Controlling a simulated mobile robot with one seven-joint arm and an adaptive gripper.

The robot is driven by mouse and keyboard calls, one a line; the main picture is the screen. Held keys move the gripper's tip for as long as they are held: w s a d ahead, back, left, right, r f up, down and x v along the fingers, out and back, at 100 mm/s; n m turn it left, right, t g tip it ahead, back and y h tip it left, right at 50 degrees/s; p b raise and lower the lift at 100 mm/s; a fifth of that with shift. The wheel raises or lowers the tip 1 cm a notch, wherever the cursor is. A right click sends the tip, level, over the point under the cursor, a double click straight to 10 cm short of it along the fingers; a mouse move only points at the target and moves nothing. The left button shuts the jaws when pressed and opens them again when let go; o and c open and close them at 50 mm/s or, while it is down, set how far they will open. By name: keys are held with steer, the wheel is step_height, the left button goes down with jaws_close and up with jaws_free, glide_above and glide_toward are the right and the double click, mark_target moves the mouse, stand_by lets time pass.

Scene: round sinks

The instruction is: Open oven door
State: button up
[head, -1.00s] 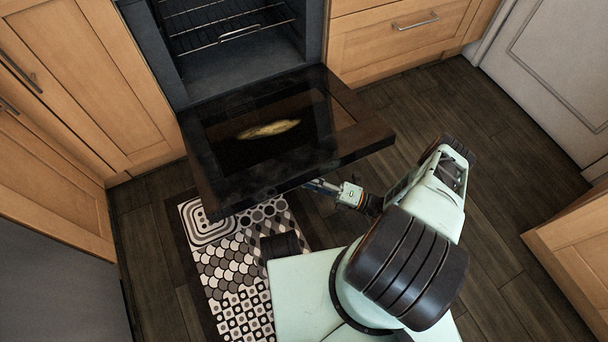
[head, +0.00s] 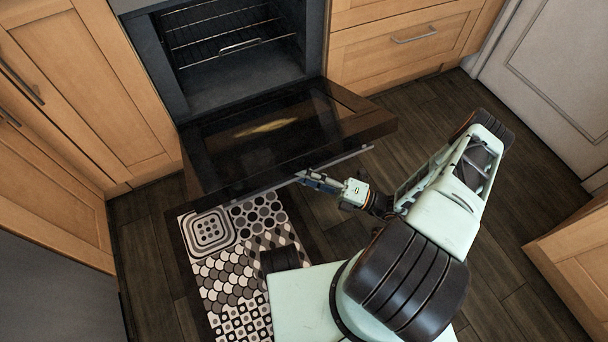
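The oven door (head: 360,122) is dark with a glass panel and hangs partly lowered in front of the oven (head: 215,96). Its inner side faces up. A thin metal bar handle (head: 352,154) shows just below the door's near edge. The oven cavity shows a wire rack (head: 225,38) above the door.
Wooden cabinets (head: 95,85) stand left of the oven, and drawers (head: 400,50) stand to its right. A patterned mat (head: 235,265) lies on the floor below the door. Dark floor (head: 425,105) is clear to the right of the door. Another cabinet (head: 575,250) is at the right edge.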

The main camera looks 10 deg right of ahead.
steer(key=s+d+f, duration=0.1)
steer(key=d+f, duration=0.7)
steer(key=d, duration=0.1)
steer(key=shift+d, duration=0.2)
stand_by(1.1)
